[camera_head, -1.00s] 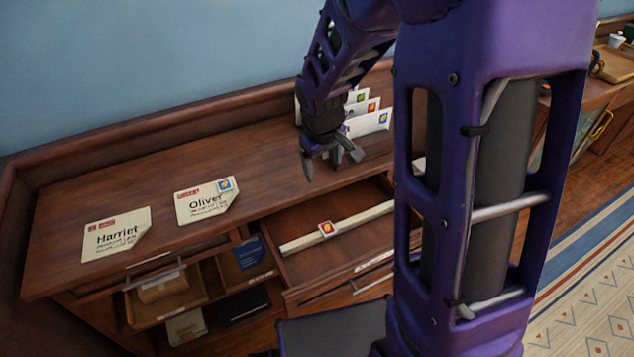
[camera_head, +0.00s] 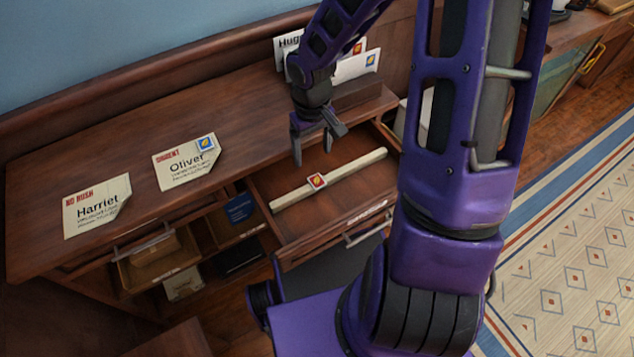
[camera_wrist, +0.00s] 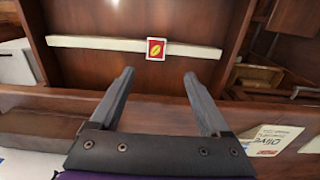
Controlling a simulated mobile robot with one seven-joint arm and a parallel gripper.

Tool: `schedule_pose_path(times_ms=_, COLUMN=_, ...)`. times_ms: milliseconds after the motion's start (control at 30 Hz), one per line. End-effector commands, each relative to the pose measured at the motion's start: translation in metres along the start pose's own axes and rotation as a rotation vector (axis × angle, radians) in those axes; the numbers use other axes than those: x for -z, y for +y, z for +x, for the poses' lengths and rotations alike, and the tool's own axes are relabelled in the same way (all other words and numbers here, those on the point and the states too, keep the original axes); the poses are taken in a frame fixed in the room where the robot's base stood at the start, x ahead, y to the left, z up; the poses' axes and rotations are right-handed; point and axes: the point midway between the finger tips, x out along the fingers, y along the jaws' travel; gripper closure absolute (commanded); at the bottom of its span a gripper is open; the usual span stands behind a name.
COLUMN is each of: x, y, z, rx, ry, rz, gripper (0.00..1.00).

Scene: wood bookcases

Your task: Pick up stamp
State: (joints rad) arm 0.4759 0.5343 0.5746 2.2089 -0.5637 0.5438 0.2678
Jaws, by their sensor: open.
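A small red stamp (camera_head: 317,181) with a yellow mark and white border sits on a pale bar (camera_head: 350,172) that spans the open drawer (camera_head: 335,211). In the wrist view the stamp (camera_wrist: 156,49) is just beyond and between my fingertips, on the pale bar (camera_wrist: 105,44). My gripper (camera_head: 313,146) is open and empty, pointing down above the back of the drawer. It is apart from the stamp. Both fingers of my gripper (camera_wrist: 158,74) show in the wrist view.
Envelopes for Harriet (camera_head: 97,206) and Oliver (camera_head: 187,161), the latter with a blue stamp (camera_head: 206,144), lie on the desk top (camera_head: 120,160). Several envelopes (camera_head: 356,66) stand in a holder at the back. Open compartments are left of the drawer.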

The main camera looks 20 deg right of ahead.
Motion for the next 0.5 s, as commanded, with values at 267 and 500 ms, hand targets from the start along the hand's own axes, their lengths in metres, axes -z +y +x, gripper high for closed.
schedule_pose_path(times_ms=267, x=0.000, y=0.000, z=0.046, rx=0.000, ry=-0.001, rz=-0.002, gripper=0.20)
schedule_pose_path(times_ms=500, x=-0.003, y=0.004, z=0.065, rx=0.001, ry=-0.002, rz=-0.001, gripper=0.20)
